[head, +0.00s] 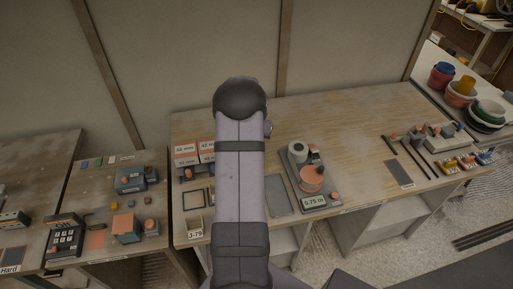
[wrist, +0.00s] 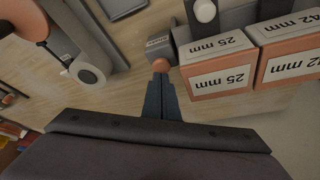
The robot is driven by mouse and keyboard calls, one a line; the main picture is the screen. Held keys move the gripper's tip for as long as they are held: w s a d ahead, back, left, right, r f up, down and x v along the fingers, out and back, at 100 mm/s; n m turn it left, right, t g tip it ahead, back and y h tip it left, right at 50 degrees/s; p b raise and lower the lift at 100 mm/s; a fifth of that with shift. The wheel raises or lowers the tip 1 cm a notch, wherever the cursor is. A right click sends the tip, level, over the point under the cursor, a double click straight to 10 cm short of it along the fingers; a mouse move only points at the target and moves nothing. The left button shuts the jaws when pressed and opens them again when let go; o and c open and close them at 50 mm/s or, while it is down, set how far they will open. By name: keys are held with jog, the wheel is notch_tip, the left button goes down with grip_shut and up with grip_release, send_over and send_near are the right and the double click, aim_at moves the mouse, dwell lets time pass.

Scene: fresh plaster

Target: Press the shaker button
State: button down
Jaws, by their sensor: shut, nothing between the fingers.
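In the wrist view, an orange round button (wrist: 161,64) sits on a small grey box (wrist: 160,45) with a white label too small to read surely. I take it to be the shaker button. My gripper (wrist: 160,76) is shut and empty, its dark fingertips right at the button's near edge. I cannot tell whether they touch it or stand just short of it. In the head view, my arm hides the gripper, the button and its box.
Orange-and-white boxes (wrist: 219,64) (head: 185,154) stand close beside the button. A grey unit with a white cylinder (wrist: 205,11) is just behind it. A spool device (head: 311,178) stands right of my arm, with a grey mat (head: 279,196) between. Bare wood lies around the fingers.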

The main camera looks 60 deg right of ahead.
jog(key=shift+f, duration=0.15)
dwell(0.5)
jog(key=shift+f+b, duration=0.95)
jog(key=shift+b, duration=0.05)
jog(key=shift+r, duration=0.1)
jog(key=shift+r+p, duration=0.65)
jog(key=shift+r, duration=0.25)
jog(key=shift+r, duration=0.1)
notch_tip(320, 180, up, 6)
jog(key=p, duration=0.3)
jog(key=shift+p, duration=0.35)
dwell(0.4)
